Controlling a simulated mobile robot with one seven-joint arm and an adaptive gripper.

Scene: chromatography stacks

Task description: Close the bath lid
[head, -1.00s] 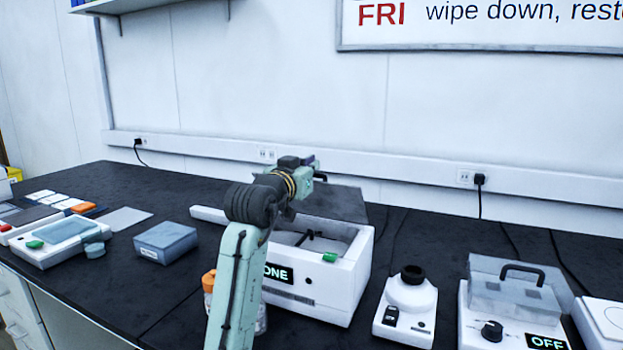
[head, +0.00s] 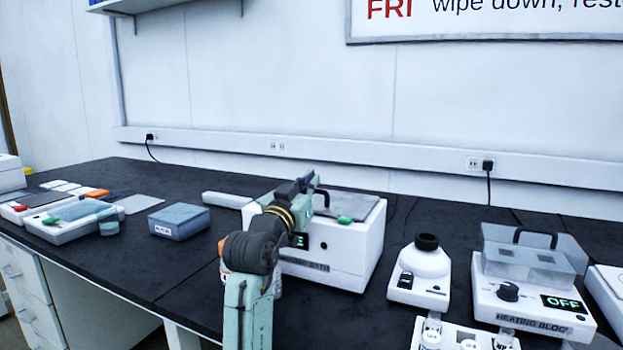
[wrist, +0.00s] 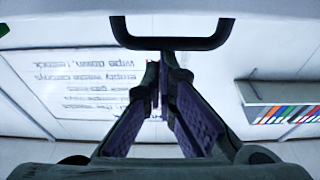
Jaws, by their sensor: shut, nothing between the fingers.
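The white bath (head: 330,255) stands on the bench with part of its name label and display showing. Its grey lid (head: 355,204) lies across the top, looking flat or nearly so; I cannot tell whether it is fully seated. The lid's black handle (head: 321,199) stands up near the left side, and it also shows large at the top of the wrist view (wrist: 172,43). My gripper (head: 309,181) is shut and empty, just beside the handle. In the wrist view my fingertips (wrist: 163,62) are together near the handle, apparently not around it. My arm hides the bath's left front.
A grey-blue box (head: 179,223) stands left of the bath. A white bottle-shaped device (head: 421,275) and the heating block (head: 530,290) stand to the right. A vial rack (head: 465,338) is at the front.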

